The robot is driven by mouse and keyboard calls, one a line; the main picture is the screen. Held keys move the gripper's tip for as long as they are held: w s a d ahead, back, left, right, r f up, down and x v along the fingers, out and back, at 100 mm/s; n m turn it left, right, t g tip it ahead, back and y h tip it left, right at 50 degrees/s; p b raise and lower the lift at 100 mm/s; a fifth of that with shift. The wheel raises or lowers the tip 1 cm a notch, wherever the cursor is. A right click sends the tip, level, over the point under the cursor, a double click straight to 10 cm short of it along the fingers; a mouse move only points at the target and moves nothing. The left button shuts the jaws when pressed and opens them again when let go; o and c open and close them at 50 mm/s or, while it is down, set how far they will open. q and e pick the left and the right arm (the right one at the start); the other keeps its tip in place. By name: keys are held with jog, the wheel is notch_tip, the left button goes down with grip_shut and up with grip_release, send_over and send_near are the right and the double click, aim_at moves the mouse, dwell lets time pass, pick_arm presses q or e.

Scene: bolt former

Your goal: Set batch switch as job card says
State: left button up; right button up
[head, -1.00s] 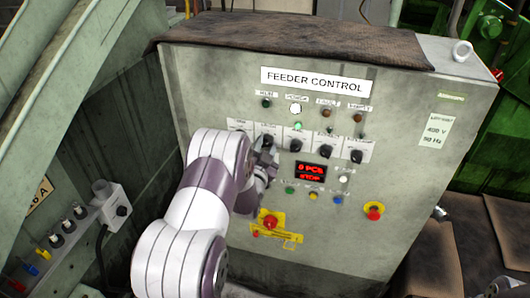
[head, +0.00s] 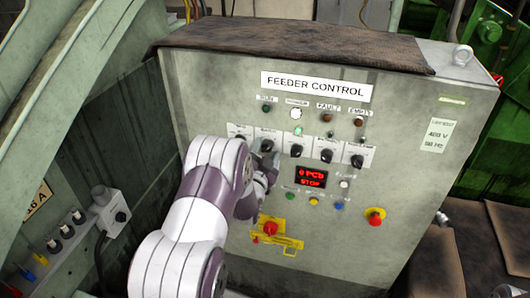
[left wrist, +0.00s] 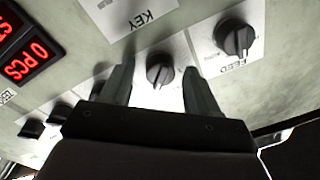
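The feeder control panel (head: 400,100) carries a row of black rotary knobs on white label plates; the small labels are too blurred to tell which is the batch switch. My left gripper (head: 268,165) is at the second knob from the left (head: 266,146). In the left wrist view my left gripper (left wrist: 160,92) is open, its fingers on either side of that black knob (left wrist: 160,69), with gaps visible. The feed knob (left wrist: 233,38) is beside it. The red display (head: 311,177) reads 0 PCS, STOP. No job card is readable. My right gripper is out of view.
Below the knobs are coloured buttons (head: 313,199), a red knob on a yellow plate (head: 271,228) and a red emergency button (head: 375,216). A white key plate (left wrist: 130,15) is near the knob. A brown mat (head: 300,42) covers the cabinet top.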

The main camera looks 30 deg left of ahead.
pick_arm(q)
jog(key=shift+s, duration=0.1)
jog(key=b+v, duration=0.2)
jog(key=v, duration=1)
jog(key=shift+s+b, duration=0.25)
jog(key=shift+b, duration=0.1)
